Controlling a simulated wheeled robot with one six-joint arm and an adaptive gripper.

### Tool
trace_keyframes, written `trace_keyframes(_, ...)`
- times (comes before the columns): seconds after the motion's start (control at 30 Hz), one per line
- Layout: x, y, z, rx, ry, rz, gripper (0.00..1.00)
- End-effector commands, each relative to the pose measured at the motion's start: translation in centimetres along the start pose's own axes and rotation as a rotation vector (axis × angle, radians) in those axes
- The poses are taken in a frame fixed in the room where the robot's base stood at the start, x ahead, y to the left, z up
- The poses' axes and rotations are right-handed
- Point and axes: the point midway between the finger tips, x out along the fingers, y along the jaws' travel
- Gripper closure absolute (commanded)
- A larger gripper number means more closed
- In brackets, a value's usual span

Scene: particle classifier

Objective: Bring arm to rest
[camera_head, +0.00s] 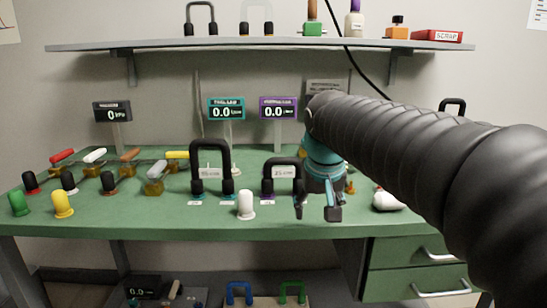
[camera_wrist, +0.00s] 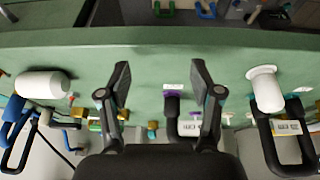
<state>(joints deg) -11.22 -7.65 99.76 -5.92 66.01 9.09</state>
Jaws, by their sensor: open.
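My gripper (camera_head: 316,211) hangs over the front part of the green bench (camera_head: 130,222), fingers apart with nothing held. In the wrist view my gripper (camera_wrist: 161,75) shows its two fingers wide open. A black handle with a white label and purple feet (camera_head: 283,164) stands just left of my gripper in the head view. In the wrist view this labelled handle (camera_wrist: 190,128) shows between and behind the fingers; I see no grip on it. My dark arm reaches in from the right and hides part of the bench.
A taller black handle (camera_head: 210,148), a white peg (camera_head: 246,206) and a lying white cylinder (camera_head: 388,202) are near. Coloured-handled valves and pegs fill the bench's left. Displays (camera_head: 226,110) stand behind; a shelf (camera_head: 260,43) runs above. Drawers (camera_head: 420,282) are below right.

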Motion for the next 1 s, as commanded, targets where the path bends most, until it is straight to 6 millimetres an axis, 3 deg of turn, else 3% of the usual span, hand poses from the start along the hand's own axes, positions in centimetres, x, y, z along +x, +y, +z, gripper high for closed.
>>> trace_keyframes(0.03, 0.6, 0.5, 2.2, -0.012, 0.0, -0.006, 0.35)
trace_keyframes(0.4, 4.8, 3.0, 18.2, -0.025, 0.023, -0.042, 0.35)
trace_keyframes(0.53, 5.7, 3.7, 22.9, 0.014, 0.027, -0.039, 0.35)
trace_keyframes(0.67, 5.4, 4.3, 25.1, 0.041, 0.051, -0.03, 0.35)
trace_keyframes(0.8, 4.3, 4.9, 25.1, 0.058, 0.094, -0.02, 0.35)
trace_keyframes(1.0, 4.2, 5.1, 25.1, 0.067, 0.098, -0.016, 0.35)
